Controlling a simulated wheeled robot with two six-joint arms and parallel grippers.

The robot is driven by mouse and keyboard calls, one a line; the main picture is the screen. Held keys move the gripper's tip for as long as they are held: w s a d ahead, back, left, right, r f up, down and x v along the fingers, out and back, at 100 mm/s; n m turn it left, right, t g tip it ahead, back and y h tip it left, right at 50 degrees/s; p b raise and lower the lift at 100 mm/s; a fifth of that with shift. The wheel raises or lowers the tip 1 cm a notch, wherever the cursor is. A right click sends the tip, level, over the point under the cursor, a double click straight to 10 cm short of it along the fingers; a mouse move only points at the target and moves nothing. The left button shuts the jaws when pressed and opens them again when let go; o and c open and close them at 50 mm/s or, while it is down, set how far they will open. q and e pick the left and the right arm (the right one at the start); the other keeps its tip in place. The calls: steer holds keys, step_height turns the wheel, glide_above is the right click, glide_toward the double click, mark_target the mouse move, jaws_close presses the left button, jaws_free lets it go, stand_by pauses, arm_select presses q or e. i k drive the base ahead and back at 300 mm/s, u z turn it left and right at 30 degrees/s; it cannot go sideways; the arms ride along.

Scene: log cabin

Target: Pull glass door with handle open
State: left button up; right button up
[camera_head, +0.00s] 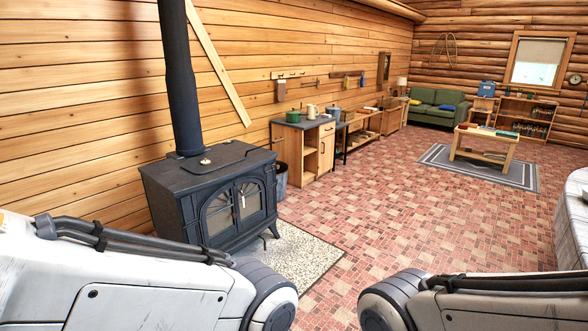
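A black wood stove (165,187) stands against the log wall at the left, with a stove pipe rising from its top. Its front has two arched glass doors (221,213), which look closed. A small light-coloured handle (242,202) shows near the middle where the doors meet. My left arm covers the lower left of the stove in the picture. My two arms come in from the lower left and lower right, and neither gripper can be seen.
The stove stands on a pale speckled hearth pad (310,255). A dark bucket (281,182) and a counter (294,125) with pots are beyond it. The brick floor (400,215) is open ahead. A low table (484,138) on a grey rug and a green sofa (436,105) are farther back.

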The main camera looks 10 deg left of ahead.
mark_target(252, 211)
steer(key=u, duration=0.5)
steer(key=i, duration=3.55)
steer(key=z, duration=0.55)
